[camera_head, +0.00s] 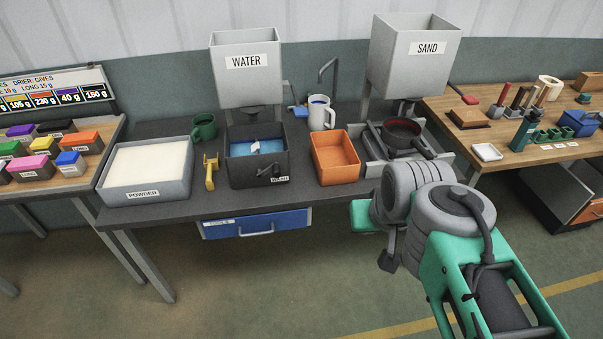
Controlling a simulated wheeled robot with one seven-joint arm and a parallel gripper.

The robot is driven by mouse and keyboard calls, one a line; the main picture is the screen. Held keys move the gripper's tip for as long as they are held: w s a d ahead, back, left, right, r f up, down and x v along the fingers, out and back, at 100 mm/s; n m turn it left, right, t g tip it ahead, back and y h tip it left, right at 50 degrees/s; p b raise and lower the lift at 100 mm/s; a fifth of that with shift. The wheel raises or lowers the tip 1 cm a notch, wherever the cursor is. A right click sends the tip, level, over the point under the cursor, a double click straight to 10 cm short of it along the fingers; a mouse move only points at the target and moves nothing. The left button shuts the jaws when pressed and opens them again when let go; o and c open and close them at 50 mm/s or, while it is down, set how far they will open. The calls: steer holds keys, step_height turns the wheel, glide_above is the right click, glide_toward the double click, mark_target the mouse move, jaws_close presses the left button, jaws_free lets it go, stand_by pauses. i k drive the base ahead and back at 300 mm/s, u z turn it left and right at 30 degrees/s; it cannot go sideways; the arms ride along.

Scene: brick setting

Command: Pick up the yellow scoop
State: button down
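The yellow scoop (210,171) lies on the dark worktop, between the white powder tray and the dark water box. Its handle points toward the front edge, and it appears free of both containers. My arm reaches in from the lower right, with its green and grey links folded in front of the worktop's right part. A small dark part (388,262) at the low end of the arm may belong to my gripper, but I cannot tell its fingers apart. It is well to the right of the scoop and apart from it.
The powder tray (146,192), dark water box (257,178) and orange bin (335,178) stand along the worktop. A green mug (204,127) stands behind the scoop. A blue drawer (257,223) is under the front edge. A pan (402,134) is at the right.

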mark_target(210, 165)
steer(key=u, duration=1)
steer(key=i, duration=1.5)
steer(key=z, duration=0.85)
steer(key=i, duration=0.5)
steer(key=u, duration=0.1)
